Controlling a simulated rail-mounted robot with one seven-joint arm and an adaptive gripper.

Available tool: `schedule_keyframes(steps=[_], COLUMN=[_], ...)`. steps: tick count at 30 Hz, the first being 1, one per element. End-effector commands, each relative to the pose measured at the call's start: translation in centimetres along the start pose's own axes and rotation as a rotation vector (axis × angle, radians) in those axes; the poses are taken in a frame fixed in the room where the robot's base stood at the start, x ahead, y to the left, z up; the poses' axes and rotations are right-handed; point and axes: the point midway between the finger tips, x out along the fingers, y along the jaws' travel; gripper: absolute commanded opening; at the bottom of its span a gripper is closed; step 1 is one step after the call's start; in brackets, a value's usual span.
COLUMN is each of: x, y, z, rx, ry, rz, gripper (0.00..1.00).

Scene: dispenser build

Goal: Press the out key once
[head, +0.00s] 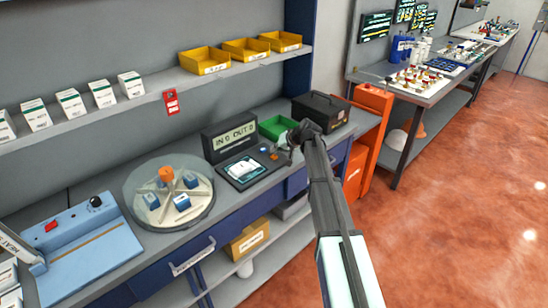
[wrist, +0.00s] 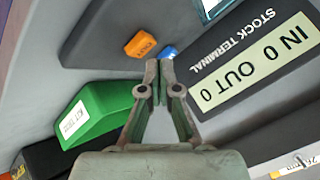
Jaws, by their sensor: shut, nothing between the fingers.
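The stock terminal's display (head: 229,138) reads IN 0 OUT 0; it appears upside down in the wrist view (wrist: 255,62). Its console (head: 238,177) lies in front. An orange key (wrist: 141,45) with small lettering, hard to read, shows in the wrist view. A blue key (wrist: 169,52) sits to its right, partly hidden by a fingertip. My gripper (wrist: 158,66) is shut and empty, its tips appearing just short of the keys in the picture. I cannot tell the height gap. In the head view my gripper (head: 286,149) is at the console's right end.
A green kit tray (wrist: 98,112) and a black case (head: 320,111) are close to my gripper. A shelf with yellow bins (head: 205,60) runs above the bench.

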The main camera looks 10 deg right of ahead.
Motion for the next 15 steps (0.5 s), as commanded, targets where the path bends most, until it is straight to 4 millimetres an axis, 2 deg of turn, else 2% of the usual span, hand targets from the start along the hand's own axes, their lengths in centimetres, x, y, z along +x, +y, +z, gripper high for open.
schedule_keyframes(steps=[15], x=[0.57], y=[0.41], z=[0.42], rx=[0.0], ry=[0.0], rz=[0.0], gripper=[0.0])
